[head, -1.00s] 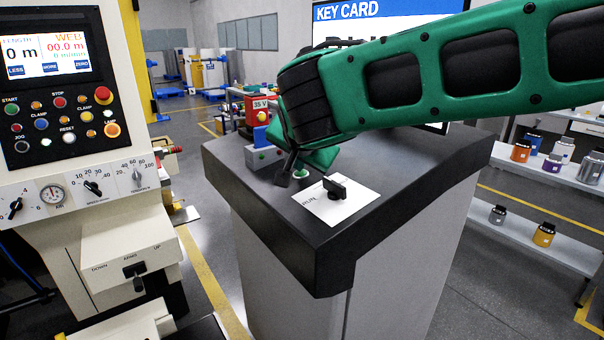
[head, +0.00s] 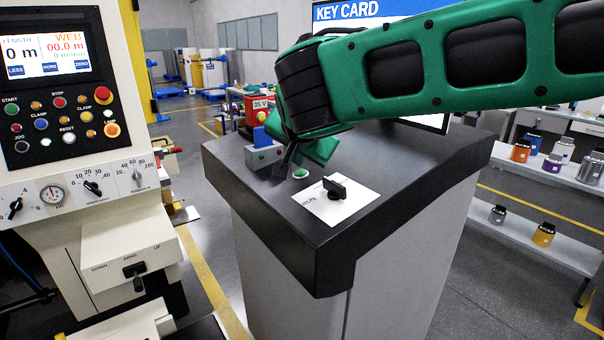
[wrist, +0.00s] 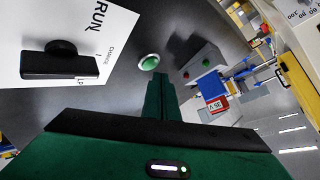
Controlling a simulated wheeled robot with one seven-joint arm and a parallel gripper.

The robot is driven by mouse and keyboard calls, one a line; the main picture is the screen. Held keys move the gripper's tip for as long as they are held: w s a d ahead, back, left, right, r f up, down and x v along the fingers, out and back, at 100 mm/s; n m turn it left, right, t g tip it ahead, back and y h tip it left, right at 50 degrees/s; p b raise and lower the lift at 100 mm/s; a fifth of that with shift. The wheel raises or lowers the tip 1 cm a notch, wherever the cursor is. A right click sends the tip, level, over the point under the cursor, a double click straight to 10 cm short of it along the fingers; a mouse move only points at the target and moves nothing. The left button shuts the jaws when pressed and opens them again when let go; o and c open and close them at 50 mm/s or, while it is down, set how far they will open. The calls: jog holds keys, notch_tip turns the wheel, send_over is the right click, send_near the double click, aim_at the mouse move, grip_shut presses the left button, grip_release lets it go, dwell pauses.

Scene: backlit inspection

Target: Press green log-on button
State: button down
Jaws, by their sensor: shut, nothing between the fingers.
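The green button (head: 300,173) with a pale rim sits on the dark console top (head: 390,165), left of a white plate with a black knob. It also shows clearly in the wrist view (wrist: 149,62), just beyond my fingertips. My gripper (head: 289,163) is shut and empty, pointing down just behind and left of the button in the head view. In the wrist view the shut fingers (wrist: 160,80) end close to the button without covering it. Whether the tips touch the console top cannot be told.
A white plate (head: 326,209) carries a black rotary knob (head: 335,187) beside the button. A small grey box (wrist: 201,66) with red and green buttons stands close by on the other side. A screen (head: 345,12) reads KEY CARD. A control machine (head: 75,170) stands left.

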jog(key=shift+r, duration=0.1)
jog(key=shift+s+a+r, duration=0.15)
jog(key=shift+r, duration=1.05)
jog(key=shift+s+a+r, duration=0.1)
jog(key=shift+a+r, duration=0.05)
jog(key=shift+r, duration=1.05)
